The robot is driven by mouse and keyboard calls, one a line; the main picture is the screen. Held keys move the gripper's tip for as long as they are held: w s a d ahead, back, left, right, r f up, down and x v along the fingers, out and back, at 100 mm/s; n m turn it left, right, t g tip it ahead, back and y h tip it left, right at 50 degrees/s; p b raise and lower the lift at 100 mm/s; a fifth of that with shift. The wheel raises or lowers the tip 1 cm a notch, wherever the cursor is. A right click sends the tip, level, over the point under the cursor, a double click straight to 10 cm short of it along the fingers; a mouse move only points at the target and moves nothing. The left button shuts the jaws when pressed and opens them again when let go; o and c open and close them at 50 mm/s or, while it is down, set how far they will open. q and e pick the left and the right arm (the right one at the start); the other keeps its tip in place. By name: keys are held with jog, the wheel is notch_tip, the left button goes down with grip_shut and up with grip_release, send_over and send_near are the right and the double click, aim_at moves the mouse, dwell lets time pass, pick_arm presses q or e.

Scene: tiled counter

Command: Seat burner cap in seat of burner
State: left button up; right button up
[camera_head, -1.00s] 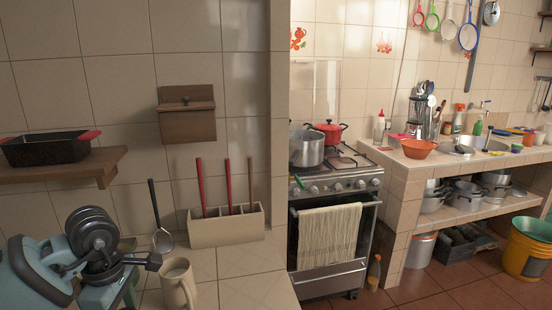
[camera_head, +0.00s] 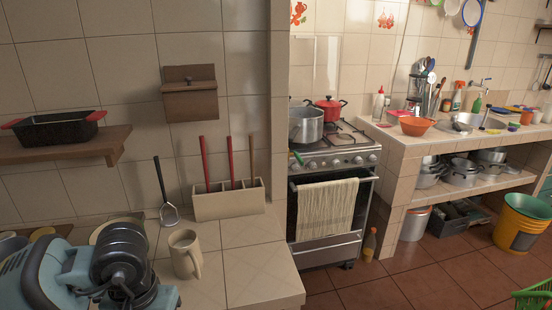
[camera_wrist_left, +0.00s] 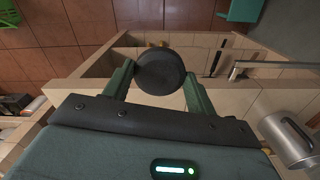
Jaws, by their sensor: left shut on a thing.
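The burner cap (camera_wrist_left: 160,70) is a dark round disc in the left wrist view. My left gripper (camera_wrist_left: 159,77) is shut on it, with one green finger on each side. The cap is held in front of the gripper, with the edge of a tiled surface and the floor behind it. In the head view, my left arm is at the lower left, and its dark round parts make the cap hard to pick out there. The stove (camera_head: 330,155) stands right of the near counter, beyond a wall edge. A burner seat cannot be made out. My right gripper is not in view.
A beige mug (camera_head: 185,254) stands on the tiled counter (camera_head: 250,275) beside my left arm. Behind it are a holder (camera_head: 228,202) with red-handled tools and a leaning turner (camera_head: 168,214). A grey pot (camera_head: 306,127) and a red pot (camera_head: 328,108) sit on the stove.

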pick_arm(q)
jog(key=s+f, duration=0.4)
jog(key=f, duration=1.1)
jog(key=shift+a, duration=0.15)
